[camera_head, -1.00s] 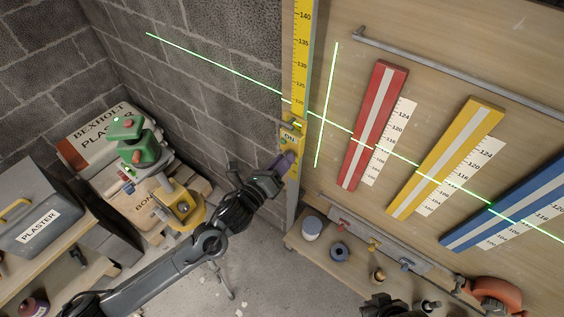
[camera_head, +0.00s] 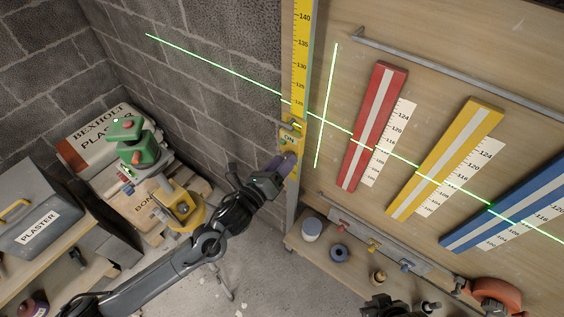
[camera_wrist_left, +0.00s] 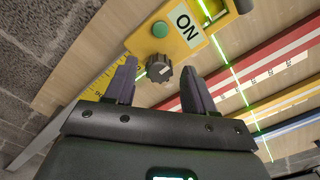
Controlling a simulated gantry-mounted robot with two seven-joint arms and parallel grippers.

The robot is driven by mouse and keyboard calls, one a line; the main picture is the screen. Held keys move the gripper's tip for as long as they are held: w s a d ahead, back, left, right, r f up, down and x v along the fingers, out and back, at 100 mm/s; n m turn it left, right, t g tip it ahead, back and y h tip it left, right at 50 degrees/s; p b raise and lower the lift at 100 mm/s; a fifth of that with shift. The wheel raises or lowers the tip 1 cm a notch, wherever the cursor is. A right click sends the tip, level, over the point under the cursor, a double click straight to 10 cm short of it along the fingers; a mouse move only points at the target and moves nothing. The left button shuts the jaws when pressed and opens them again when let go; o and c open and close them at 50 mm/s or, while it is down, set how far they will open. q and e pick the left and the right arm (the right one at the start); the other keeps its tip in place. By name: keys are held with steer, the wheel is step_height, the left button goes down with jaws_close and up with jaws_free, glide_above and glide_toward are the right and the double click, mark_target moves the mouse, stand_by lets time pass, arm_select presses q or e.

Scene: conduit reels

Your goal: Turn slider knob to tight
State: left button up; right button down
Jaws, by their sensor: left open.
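The yellow slider box (camera_head: 289,140) sits on the yellow measuring staff, with "ON" written on it. In the left wrist view the box (camera_wrist_left: 187,55) shows a green button (camera_wrist_left: 160,30) and a black ribbed knob (camera_wrist_left: 159,68) with a pale pointer line. My left gripper (camera_head: 286,160) is at the lower part of the box in the head view and covers the knob there. In the wrist view its two dark purple fingers (camera_wrist_left: 160,84) are apart, one on each side of the knob, with visible gaps. I cannot clearly identify my right gripper.
Green laser lines cross the wall and wooden board. Red (camera_head: 373,125), yellow (camera_head: 445,155) and blue (camera_head: 510,205) bars hang to the right of the staff. A low shelf with small pots (camera_head: 311,229) stands below. A green laser device (camera_head: 133,140) stands at the left.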

arm_select(q)
steer(key=v, duration=1)
steer(key=shift+s+a, duration=0.25)
steer(key=shift+r, duration=0.1)
